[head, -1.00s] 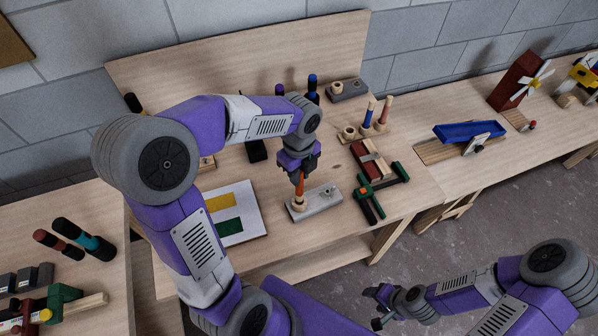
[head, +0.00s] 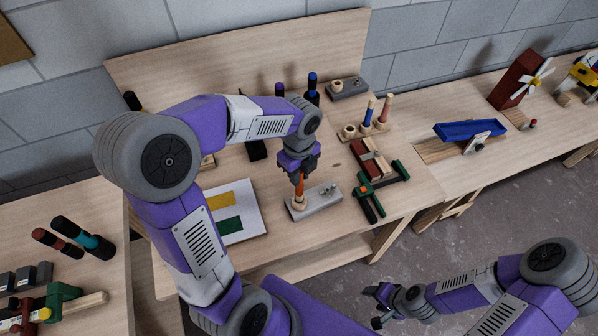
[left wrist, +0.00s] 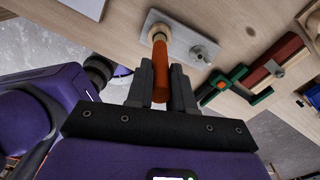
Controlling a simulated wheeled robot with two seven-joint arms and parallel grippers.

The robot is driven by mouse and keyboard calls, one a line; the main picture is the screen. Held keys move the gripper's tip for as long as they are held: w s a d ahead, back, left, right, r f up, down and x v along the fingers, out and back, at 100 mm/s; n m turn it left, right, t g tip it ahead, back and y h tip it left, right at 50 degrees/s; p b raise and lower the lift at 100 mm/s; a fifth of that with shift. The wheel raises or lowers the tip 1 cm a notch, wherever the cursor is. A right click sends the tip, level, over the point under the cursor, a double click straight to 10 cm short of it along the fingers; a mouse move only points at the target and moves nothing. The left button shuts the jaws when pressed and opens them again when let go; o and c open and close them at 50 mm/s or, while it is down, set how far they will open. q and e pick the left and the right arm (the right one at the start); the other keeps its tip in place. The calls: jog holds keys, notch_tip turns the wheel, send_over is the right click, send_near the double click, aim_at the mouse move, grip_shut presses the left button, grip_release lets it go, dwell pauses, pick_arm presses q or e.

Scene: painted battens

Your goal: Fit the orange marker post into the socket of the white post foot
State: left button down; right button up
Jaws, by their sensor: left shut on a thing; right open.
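The orange marker post (head: 300,187) stands roughly upright between the fingers of my left gripper (head: 299,170), which is shut on it. It also shows in the left wrist view (left wrist: 160,75). Its lower end meets the pale wooden socket collar on the white post foot (head: 322,202), a light flat plate on the bench. In the left wrist view the foot (left wrist: 190,42) has the collar at the post's end; how deep the post sits is hidden. A small metal fitting is on the plate's other end. My right gripper (head: 379,304) is open and empty, off the bench's front.
A white board with yellow and green patches (head: 245,203) lies left. Behind are a stand with coloured posts (head: 367,128) and a grey foot (head: 348,90). Bench is bare just behind the white foot.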

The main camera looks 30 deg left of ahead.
pick_arm(q)
jog(key=shift+f+b, duration=0.95)
jog(key=shift+f, duration=0.6)
jog(key=c, duration=0.9)
grip_release()
jog(key=shift+r, duration=0.1)
jog(key=shift+r, duration=0.1)
notch_tip(320, 180, up, 7)
jog(key=shift+r+p, duration=0.2)
jog(key=shift+p, duration=0.7)
